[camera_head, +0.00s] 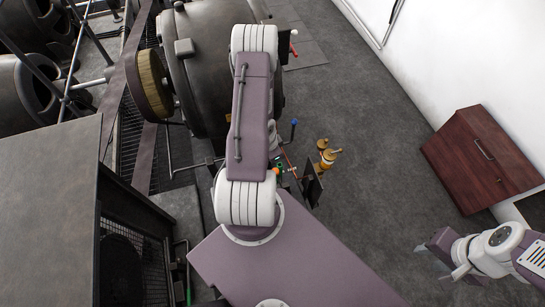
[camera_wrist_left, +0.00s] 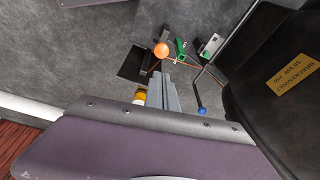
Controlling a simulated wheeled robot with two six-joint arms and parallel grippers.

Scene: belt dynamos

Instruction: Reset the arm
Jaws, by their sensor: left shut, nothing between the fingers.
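My left arm (camera_head: 252,125), purple with white ringed joints, reaches up the middle of the head view from my purple body. Its gripper is hidden there behind the arm. In the left wrist view the left gripper (camera_wrist_left: 164,88) shows as grey fingers, shut and empty. An orange ball-topped knob (camera_wrist_left: 161,50) and a green part (camera_wrist_left: 180,48) lie beyond the fingertips. My right gripper (camera_head: 438,250) is at the lower right of the head view, above the grey floor. Whether its fingers are apart is unclear.
A large dark dynamo (camera_head: 200,65) with a belt pulley (camera_head: 150,85) stands left of the left arm. A brass fitting (camera_head: 326,157) and a blue-tipped lever (camera_head: 294,129) stand right of it. A red-brown cabinet (camera_head: 480,160) is by the white wall. Floor between is clear.

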